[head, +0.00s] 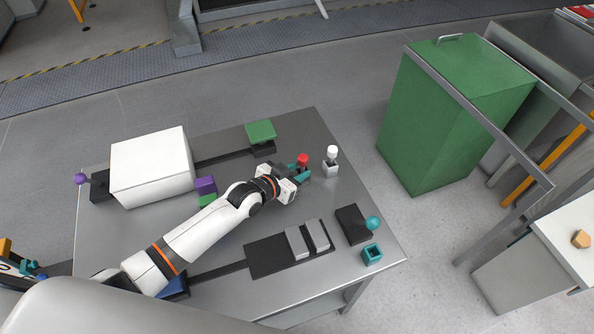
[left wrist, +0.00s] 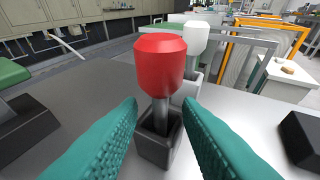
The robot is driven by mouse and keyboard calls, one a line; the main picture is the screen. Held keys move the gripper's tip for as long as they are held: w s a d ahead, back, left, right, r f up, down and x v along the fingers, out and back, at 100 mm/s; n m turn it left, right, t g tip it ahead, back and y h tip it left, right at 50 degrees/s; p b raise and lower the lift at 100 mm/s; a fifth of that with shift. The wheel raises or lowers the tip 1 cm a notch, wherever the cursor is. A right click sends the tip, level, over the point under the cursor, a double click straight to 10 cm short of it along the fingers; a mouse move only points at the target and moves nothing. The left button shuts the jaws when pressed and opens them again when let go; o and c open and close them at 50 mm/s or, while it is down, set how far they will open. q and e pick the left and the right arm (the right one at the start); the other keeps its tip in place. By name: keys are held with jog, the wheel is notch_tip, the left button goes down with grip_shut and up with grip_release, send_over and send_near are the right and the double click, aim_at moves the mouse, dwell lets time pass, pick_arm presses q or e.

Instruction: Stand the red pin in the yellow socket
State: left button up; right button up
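The red pin (head: 303,159) has a thick red head and a thin grey shaft. In the left wrist view the red pin (left wrist: 160,62) stands upright in a dark square socket (left wrist: 152,150). My left gripper (head: 299,172) is at the pin, near the table's far right edge. In the left wrist view its teal fingers (left wrist: 159,105) are open, one on each side of the shaft, with gaps showing. I cannot make out a yellow socket for certain.
A white pin (head: 332,153) in a pale socket stands just right of the red pin. A teal socket (head: 372,256) sits at the right front, beside a black block with a teal ball (head: 373,223). A white box (head: 150,168) stands left. A green bin (head: 445,110) stands beyond the table.

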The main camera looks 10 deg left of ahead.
pick_arm(q)
jog(key=shift+r, duration=0.1)
jog(key=shift+s+r, duration=0.1)
jog(key=shift+r, duration=0.05)
jog(key=v, duration=1.2)
jog(key=shift+d, duration=0.1)
